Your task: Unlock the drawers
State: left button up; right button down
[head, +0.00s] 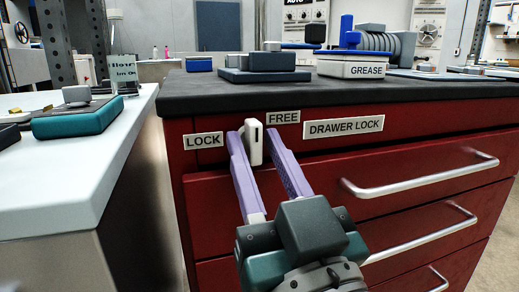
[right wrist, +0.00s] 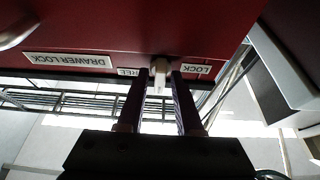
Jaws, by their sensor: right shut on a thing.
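The drawer lock's white lever (head: 253,131) stands upright on the front of the red drawer cabinet (head: 205,165), between the LOCK label (head: 204,141) and the FREE label (head: 284,117). The DRAWER LOCK label (head: 343,127) is to the right. My right gripper (head: 254,150) has its two purple fingers on either side of the lever and is shut on it. The right wrist view, upside down, also shows the lever (right wrist: 159,70) between the fingertips (right wrist: 159,82). The drawers (head: 400,190) appear closed. My left gripper is not in view.
Metal drawer handles (head: 430,175) stick out to the right of my right gripper. The dark cabinet top (head: 290,90) holds a GREASE box (head: 350,69) and grey blocks. A white counter (head: 60,180) with a teal block (head: 78,118) stands close on the left.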

jog(key=shift+f, duration=0.1)
jog(key=c, duration=0.9)
grip_release()
jog(key=shift+o, duration=0.2)
jog(key=p+v, duration=0.1)
jog(key=v, duration=0.9)
